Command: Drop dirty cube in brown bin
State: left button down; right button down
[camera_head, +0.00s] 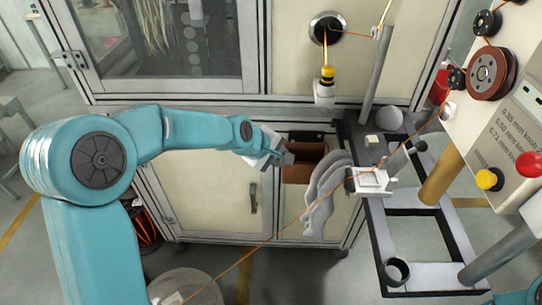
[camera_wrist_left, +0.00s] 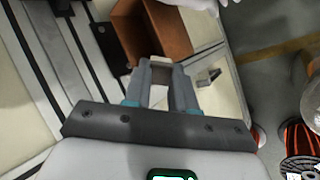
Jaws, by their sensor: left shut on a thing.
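My left gripper (camera_head: 284,157) reaches in from the left and is at the left edge of the brown bin's opening in the head view. It is shut on the dirty cube, which is mostly hidden by the dark grey fingers. In the left wrist view, the fingers (camera_wrist_left: 160,72) hold the cube (camera_wrist_left: 157,94), and only a small dull face shows between them. In the left wrist view the bin (camera_wrist_left: 165,33) lies just beyond the fingertips. My right gripper is not in view.
Grey-white curved shapes (camera_head: 327,190) stand right of the bin. A small pale block (camera_head: 372,141) sits on the dark frame (camera_head: 375,232). A copper wire (camera_head: 280,232) runs diagonally across the front. Wire spools (camera_wrist_left: 298,168) show at lower right in the wrist view.

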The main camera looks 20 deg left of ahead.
pick_arm(q)
jog(key=w+d+p, duration=0.3)
jog(key=w, duration=0.4)
jog(key=shift+w+f, duration=0.2)
jog(key=shift+f, duration=0.2)
jog(key=c, duration=0.8)
grip_release()
jog(key=shift+c, duration=0.2)
jog(key=b+v, duration=0.1)
jog(key=v, duration=1.5)
jog(key=shift+s+r, duration=0.1)
